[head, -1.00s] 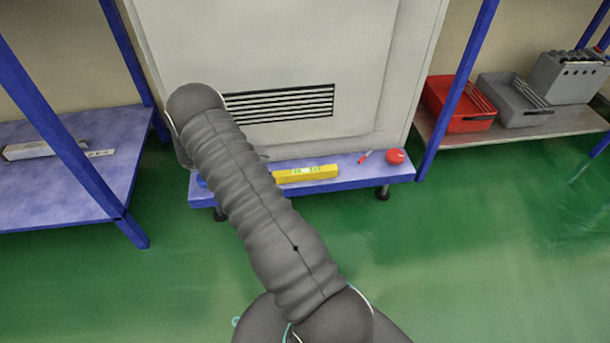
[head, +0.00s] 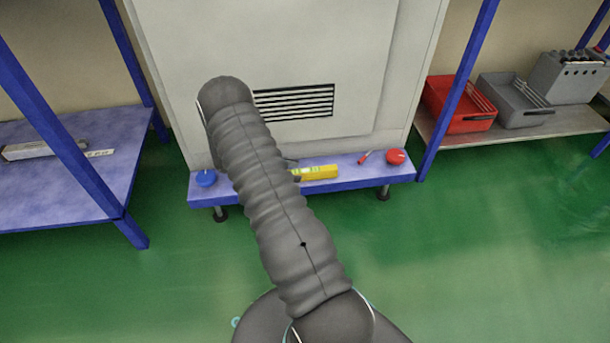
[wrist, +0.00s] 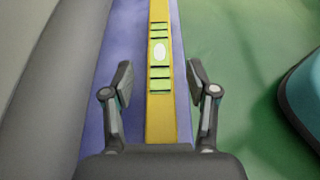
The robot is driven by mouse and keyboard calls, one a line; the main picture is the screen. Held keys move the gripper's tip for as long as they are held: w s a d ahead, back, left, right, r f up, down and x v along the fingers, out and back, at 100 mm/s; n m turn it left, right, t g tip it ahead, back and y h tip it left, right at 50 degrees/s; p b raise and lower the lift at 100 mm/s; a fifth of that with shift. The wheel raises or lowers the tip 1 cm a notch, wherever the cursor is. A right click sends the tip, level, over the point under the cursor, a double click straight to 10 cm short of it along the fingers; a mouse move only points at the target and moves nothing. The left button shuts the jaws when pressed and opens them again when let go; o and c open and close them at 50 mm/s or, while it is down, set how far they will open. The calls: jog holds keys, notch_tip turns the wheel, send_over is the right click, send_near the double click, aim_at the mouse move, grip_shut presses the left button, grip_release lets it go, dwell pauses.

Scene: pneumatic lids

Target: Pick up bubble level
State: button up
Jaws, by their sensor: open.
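The bubble level is a yellow bar with a pale green vial window. In the head view the bubble level (head: 318,172) lies on the low blue shelf (head: 240,192), its left part hidden behind my arm. In the wrist view the bubble level (wrist: 160,112) runs lengthwise between the two fingers of my gripper (wrist: 158,88). The fingers are open, one on each side of the bar, with a gap on both sides. My gripper is hidden behind my arm in the head view.
A blue round lid (head: 205,178) sits at the shelf's left end. A red round lid (head: 396,157) and a small red tool (head: 366,156) lie at its right. A grey cabinet (head: 230,40) stands behind. Blue racks flank both sides; green floor is clear in front.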

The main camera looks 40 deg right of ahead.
grip_shut()
jog(key=shift+r, duration=0.1)
jog(key=shift+r, duration=0.65)
notch_tip(320, 180, up, 3)
jog(key=shift+f+p, duration=0.1)
jog(key=shift+p, duration=0.25)
jog(key=s+d+r, duration=0.1)
jog(key=s+r, duration=0.2)
jog(key=s, duration=0.2)
jog(key=s+d+r+p, duration=0.1)
jog(key=s+d+r, duration=0.1)
jog(key=s, duration=0.4)
jog(key=shift+d+r, duration=0.2)
jog(key=shift+r, duration=0.65)
